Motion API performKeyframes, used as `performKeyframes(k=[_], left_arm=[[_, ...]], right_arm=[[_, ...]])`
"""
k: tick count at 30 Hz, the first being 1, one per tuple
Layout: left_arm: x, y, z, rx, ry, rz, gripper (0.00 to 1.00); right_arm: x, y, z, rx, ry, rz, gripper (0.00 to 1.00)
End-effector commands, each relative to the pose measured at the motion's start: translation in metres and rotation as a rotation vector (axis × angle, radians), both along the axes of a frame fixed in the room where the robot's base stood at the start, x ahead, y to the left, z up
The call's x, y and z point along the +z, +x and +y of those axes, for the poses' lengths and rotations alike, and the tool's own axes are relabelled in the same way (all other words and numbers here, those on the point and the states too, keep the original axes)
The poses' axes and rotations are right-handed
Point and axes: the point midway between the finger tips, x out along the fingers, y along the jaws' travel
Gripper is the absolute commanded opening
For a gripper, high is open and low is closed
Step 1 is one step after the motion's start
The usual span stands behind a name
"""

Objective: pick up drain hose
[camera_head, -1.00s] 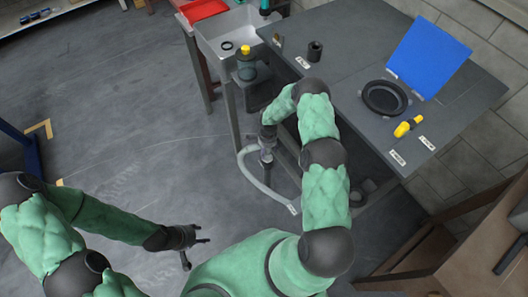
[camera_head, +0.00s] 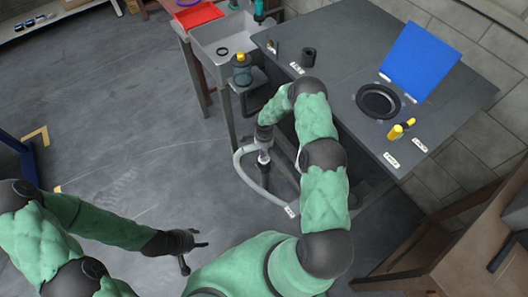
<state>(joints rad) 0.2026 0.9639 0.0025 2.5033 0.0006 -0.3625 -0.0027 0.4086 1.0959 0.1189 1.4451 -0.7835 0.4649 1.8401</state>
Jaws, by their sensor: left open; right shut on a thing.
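The drain hose (camera_head: 245,176) is a pale grey tube under the front of the workbench. It curves down from my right gripper and back toward a small white tag (camera_head: 291,211) near the floor. My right gripper (camera_head: 263,153) is shut on the hose near its upper end; the exact contact is small and partly hidden by the wrist. My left gripper (camera_head: 194,248) is open and empty, low at the lower left, well away from the hose.
The grey workbench (camera_head: 335,58) stands beside the hose, carrying a black ring (camera_head: 378,100), a blue panel (camera_head: 420,60) and a yellow-handled item (camera_head: 397,132). A sink (camera_head: 216,32) adjoins it. A brown wooden structure (camera_head: 480,255) is at lower right.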

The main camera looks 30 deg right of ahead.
Motion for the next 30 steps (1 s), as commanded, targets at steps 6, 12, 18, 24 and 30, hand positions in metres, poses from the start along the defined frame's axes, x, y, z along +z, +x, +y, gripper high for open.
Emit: performKeyframes(k=[6, 12, 18, 24, 30], left_arm=[[0.016, 0.000, 0.000, 0.000, 0.000, 0.000, 0.52], [0.028, 0.000, 0.000, 0.000, 0.000, 0.000, 0.52], [0.037, 0.000, 0.000, 0.000, 0.000, 0.000, 0.52], [0.041, 0.000, 0.000, 0.000, 0.000, 0.000, 0.52], [0.042, 0.000, 0.000, 0.000, 0.000, 0.000, 0.52]], right_arm=[[0.037, 0.013, 0.024, 0.002, -0.001, -0.003, 0.00], [0.071, 0.027, 0.057, 0.004, 0.000, -0.003, 0.00], [0.089, 0.045, 0.095, 0.002, 0.000, -0.002, 0.00], [0.099, 0.056, 0.118, 0.000, 0.000, 0.000, 0.00], [0.102, 0.060, 0.126, 0.000, 0.000, 0.000, 0.00]])
